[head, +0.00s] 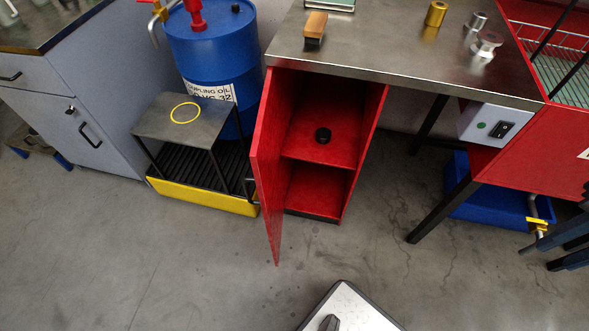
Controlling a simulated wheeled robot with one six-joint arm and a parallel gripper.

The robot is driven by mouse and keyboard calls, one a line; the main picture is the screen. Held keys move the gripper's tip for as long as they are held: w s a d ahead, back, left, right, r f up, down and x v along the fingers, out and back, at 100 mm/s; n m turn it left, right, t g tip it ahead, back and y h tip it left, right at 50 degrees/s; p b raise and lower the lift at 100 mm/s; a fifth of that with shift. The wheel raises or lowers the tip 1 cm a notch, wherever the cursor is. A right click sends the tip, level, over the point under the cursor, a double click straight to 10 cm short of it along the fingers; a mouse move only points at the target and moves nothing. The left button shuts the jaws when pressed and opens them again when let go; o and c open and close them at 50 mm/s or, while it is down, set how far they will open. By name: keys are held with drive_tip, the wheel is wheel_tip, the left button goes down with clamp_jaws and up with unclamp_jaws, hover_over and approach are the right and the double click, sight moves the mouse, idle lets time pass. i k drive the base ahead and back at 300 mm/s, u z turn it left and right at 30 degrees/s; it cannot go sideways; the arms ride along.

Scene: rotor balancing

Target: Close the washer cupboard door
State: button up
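The washer cupboard (347,180) is a red cabinet under the steel bench top, with two levels inside. Its red door (268,165) stands wide open, hinged on the cupboard's left side and swung out toward me. I see the door nearly edge-on. A dark bar handle (249,189) shows at the door's left, on its outer face.
A black stand (172,122) with a yellow ring and a yellow-edged drip tray (205,196) are close left of the door, before a blue oil drum (212,48). A black table leg (442,211) and blue bin (500,205) are right. The floor in front is clear.

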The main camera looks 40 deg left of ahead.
sight(264, 153)
drive_tip(key=z, duration=1.6)
drive_tip(key=k, duration=0.3)
drive_tip(key=u, duration=2.7)
